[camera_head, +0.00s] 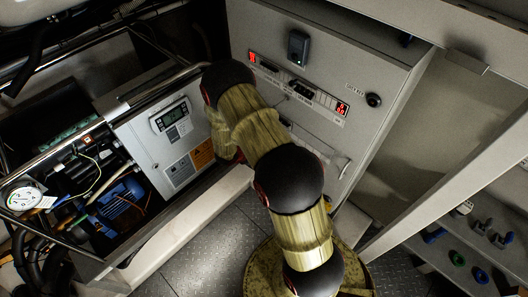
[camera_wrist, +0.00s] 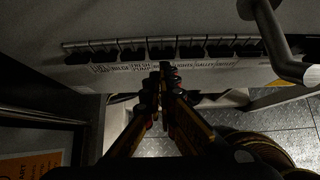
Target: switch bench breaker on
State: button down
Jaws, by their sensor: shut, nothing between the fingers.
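In the wrist view a row of several black breaker switches (camera_wrist: 215,48) sits along a rail on a grey panel, with a strip of small labels (camera_wrist: 120,68) below it. I cannot read which is the bench breaker, nor tell on from off. My gripper (camera_wrist: 166,72) is shut and empty, its fingertips close to the middle of the row and overlapping the label strip. I cannot tell whether they touch a switch. In the head view my arm hides the gripper and part of the grey cabinet (camera_head: 390,60).
A bent grey handle (camera_wrist: 280,40) stands out right of my fingers. A control box (camera_head: 172,116) and a pipe-filled frame stand left. Patterned floor (camera_head: 205,255) shows below.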

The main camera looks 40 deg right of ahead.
jog(key=shift+r, duration=0.25)
dwell(0.7)
jog(key=d+r+p+v, duration=0.1)
jog(key=p+v, duration=0.5)
jog(key=v, duration=0.4)
jog(key=shift+a+r, duration=0.2)
jog(key=shift+a, duration=0.05)
jog(key=shift+s, duration=0.1)
